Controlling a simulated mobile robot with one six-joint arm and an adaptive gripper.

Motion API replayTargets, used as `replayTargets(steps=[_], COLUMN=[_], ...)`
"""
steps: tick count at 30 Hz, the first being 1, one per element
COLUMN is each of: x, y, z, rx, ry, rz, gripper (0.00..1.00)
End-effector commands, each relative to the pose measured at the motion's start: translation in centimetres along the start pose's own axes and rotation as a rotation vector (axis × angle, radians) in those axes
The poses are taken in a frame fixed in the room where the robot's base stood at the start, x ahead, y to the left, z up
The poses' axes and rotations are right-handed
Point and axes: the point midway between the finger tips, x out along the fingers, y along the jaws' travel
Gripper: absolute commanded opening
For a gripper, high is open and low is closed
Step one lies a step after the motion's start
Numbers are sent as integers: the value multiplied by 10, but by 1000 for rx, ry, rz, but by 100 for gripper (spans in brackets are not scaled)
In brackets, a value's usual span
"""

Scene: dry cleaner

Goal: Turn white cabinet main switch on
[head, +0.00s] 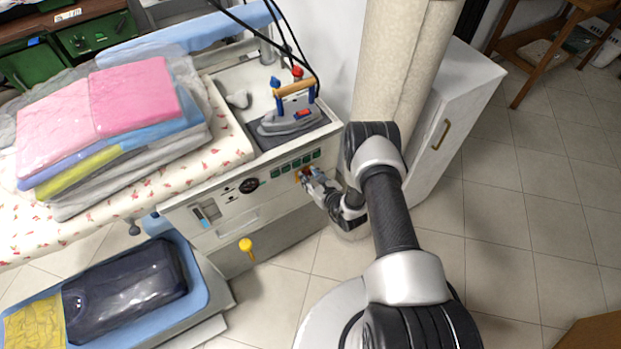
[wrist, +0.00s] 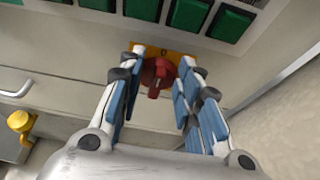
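The white cabinet (head: 285,205) is an ironing station with a control panel on its front. Its main switch, a red rotary knob (wrist: 157,74) on a yellow plate (wrist: 178,56), sits below a row of green buttons in the wrist view. The knob's grip points roughly downward in that view. My gripper (wrist: 162,62) is open, with one blue-padded finger on each side of the knob. Small gaps seem to show between the pads and the knob; contact is hard to tell. In the head view my gripper (head: 309,177) is at the panel's right end and mostly hides the knob.
Green buttons (wrist: 187,14) lie just above the fingers. A beige column (head: 395,60) and a white locker (head: 450,120) stand close on the right. An iron (head: 290,118) rests on top. A yellow knob (head: 245,245) sticks out below left.

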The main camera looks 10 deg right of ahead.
Motion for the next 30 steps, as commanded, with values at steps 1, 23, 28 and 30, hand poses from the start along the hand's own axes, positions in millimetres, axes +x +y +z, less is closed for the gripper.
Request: replayTargets(steps=[1,23,28,30], x=[0,0,0,0], y=[0,0,0,0], z=[0,0,0,0], rx=[0,0,3,9], ry=[0,0,0,0], rz=[0,0,1,4], gripper=[32,0,0,0])
